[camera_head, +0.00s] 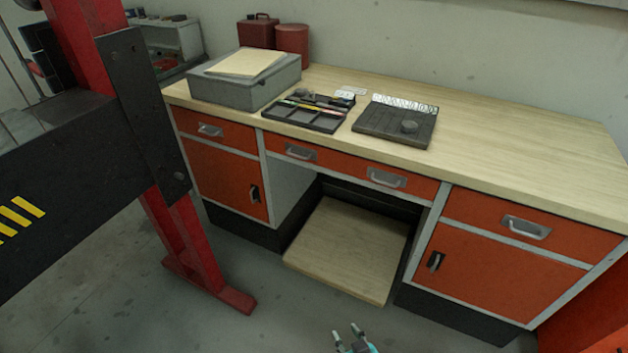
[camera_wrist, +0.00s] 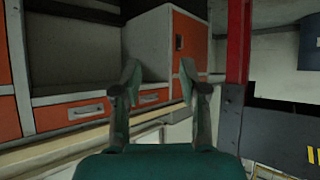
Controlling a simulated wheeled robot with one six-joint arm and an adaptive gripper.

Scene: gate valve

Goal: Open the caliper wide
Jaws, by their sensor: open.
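I cannot make out a caliper for certain in either view. Small tools lie in a dark compartment tray (camera_head: 314,121) on the workbench, too small to name. My gripper (camera_head: 346,331) shows at the bottom edge of the head view, low in front of the bench and well apart from it. In the wrist view my gripper (camera_wrist: 158,78) has its two fingers spread, with nothing between them. The bench's orange drawers show upside down beyond the fingers.
The workbench (camera_head: 530,150) has a clear right side. A dark board (camera_head: 380,124) with a round grey piece (camera_head: 409,127) lies beside the tray. A grey box (camera_head: 240,90) stands at the left. A red post (camera_head: 190,240) rises at the left. A wooden board (camera_head: 350,245) lies below the drawers.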

